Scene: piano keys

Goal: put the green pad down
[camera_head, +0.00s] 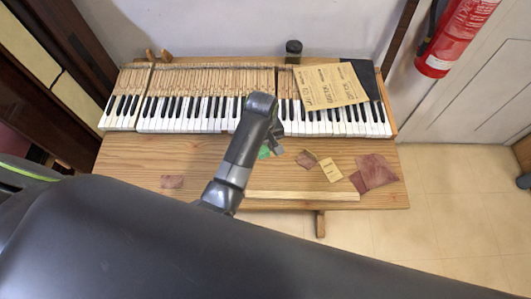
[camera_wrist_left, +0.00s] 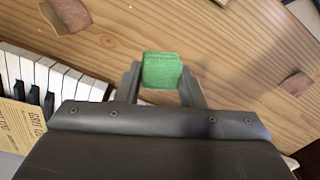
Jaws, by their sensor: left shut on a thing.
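The green pad (camera_wrist_left: 162,70) is a small, fuzzy block held between the fingertips of my left gripper (camera_wrist_left: 160,78) in the wrist view. In the head view only a bit of the green pad (camera_head: 264,153) shows beside my left gripper (camera_head: 272,142), the rest hidden by the wrist. My left gripper is shut on it over the wooden table (camera_head: 130,165), just in front of the piano keys (camera_head: 210,115). I cannot tell whether the pad touches the wood. My right gripper is not in view.
Brown sandpaper sheets (camera_head: 330,86) lie over the right keys. A pale wooden strip (camera_head: 310,196) lies along the front. The table's left part is mostly clear.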

